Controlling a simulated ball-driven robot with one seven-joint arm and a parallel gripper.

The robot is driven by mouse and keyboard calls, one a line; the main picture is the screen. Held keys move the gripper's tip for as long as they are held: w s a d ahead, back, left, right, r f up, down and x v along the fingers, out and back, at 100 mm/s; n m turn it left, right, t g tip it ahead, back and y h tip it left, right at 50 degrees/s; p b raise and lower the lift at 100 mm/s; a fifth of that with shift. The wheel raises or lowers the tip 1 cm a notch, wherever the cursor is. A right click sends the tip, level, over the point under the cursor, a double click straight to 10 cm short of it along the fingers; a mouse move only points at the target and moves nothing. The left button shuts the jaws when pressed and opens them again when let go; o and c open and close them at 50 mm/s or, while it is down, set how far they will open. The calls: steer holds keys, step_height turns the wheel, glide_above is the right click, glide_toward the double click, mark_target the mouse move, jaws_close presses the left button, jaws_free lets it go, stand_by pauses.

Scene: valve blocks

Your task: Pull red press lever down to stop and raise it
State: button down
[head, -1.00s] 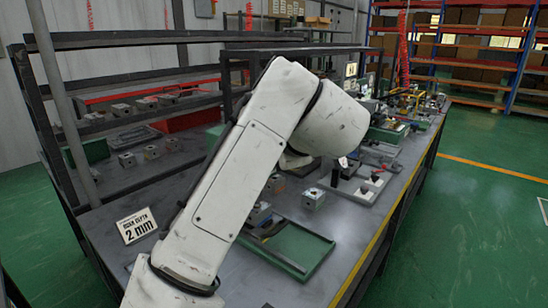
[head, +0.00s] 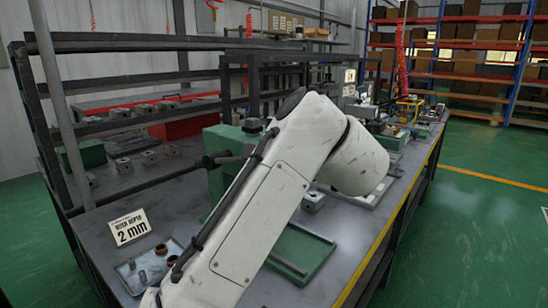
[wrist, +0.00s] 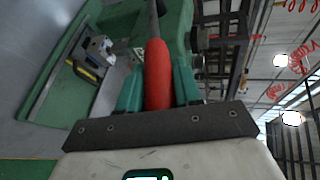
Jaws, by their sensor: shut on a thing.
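In the wrist view, my gripper (wrist: 158,88) has its two teal fingers on either side of the red lever handle (wrist: 156,72) and is shut on it. A dark metal lever rod (wrist: 152,22) runs on from the handle toward the top of the picture. Green press parts (wrist: 177,28) show beside the rod. In the head view, the green press (head: 222,150) stands on the bench, partly behind my arm. My gripper and the red handle are hidden there.
A metal block (wrist: 98,48) shows left of the handle. In the head view, a sign reading 2 mm (head: 128,227) and a tray of small dark parts (head: 135,284) are at left. A green tray (head: 318,262) and a block (head: 313,201) are right of my arm.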

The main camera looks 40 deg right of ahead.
steer(key=c, duration=1.1)
jaws_free()
steer(key=shift+s+d+f, duration=0.1)
steer(key=shift+f, duration=0.3)
steer(key=shift+o, duration=1.3)
steer(key=shift+r, duration=0.15)
steer(key=p+v, duration=0.1)
steer(key=v, duration=0.9)
steer(key=shift+s, duration=0.35)
steer(key=shift+r, duration=0.15)
